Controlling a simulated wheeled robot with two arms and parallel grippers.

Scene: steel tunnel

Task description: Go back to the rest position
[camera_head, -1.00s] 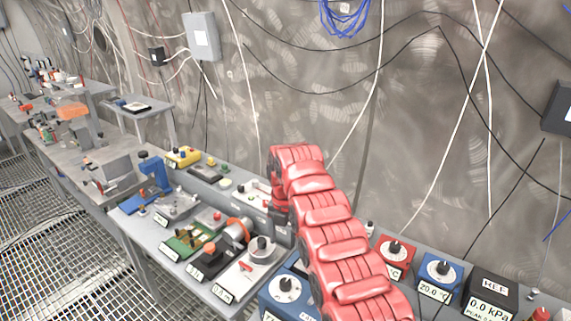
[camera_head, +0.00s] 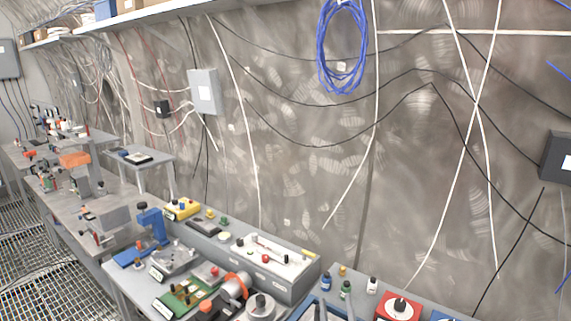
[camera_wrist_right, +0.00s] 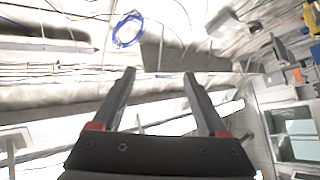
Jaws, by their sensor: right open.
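My right gripper (camera_wrist_right: 158,74) shows in the right wrist view with its two dark fingers well apart. Nothing is between the fingers, and they touch nothing that I can see. In the head view dark narrow shapes at the bottom edge may be its fingertips, but I cannot tell for certain. The red arm is out of the head view. My left gripper is in neither view.
A bench (camera_head: 120,282) with instruments runs along the wall (camera_head: 300,130). It holds a grey panel box (camera_head: 290,285), a blue stand (camera_head: 152,225) and a red dial box (camera_head: 398,308). Blue cable (camera_head: 340,50) hangs on the wall. Grated floor (camera_head: 40,270) lies at left.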

